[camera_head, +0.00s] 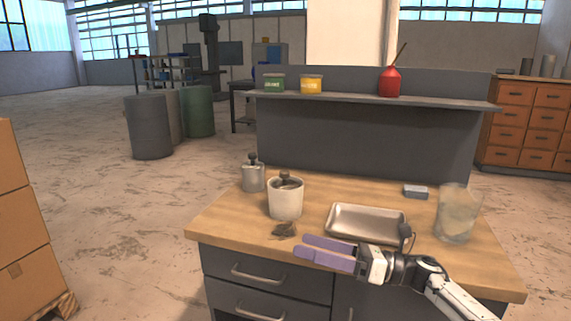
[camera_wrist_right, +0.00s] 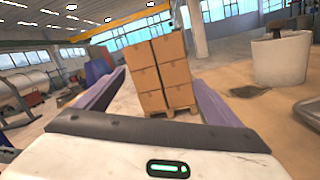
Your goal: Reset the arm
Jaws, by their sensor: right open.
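My right gripper (camera_head: 326,253) reaches in from the lower right over the front edge of the wooden workbench (camera_head: 225,222). Its two purple fingers point left and are apart, with nothing between them. In the right wrist view the gripper (camera_wrist_right: 160,95) also shows its fingers spread wide. It is in front of the metal tray (camera_head: 368,222) and to the right of a small dark heap (camera_head: 284,230). My left gripper is not in view.
A white cup (camera_head: 286,200) with something dark in it, a metal flask (camera_head: 253,175), a small grey block (camera_head: 415,191) and a clear glass container (camera_head: 455,215) stand on the bench. Stacked cardboard boxes (camera_head: 18,210) are at the left. Floor between is clear.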

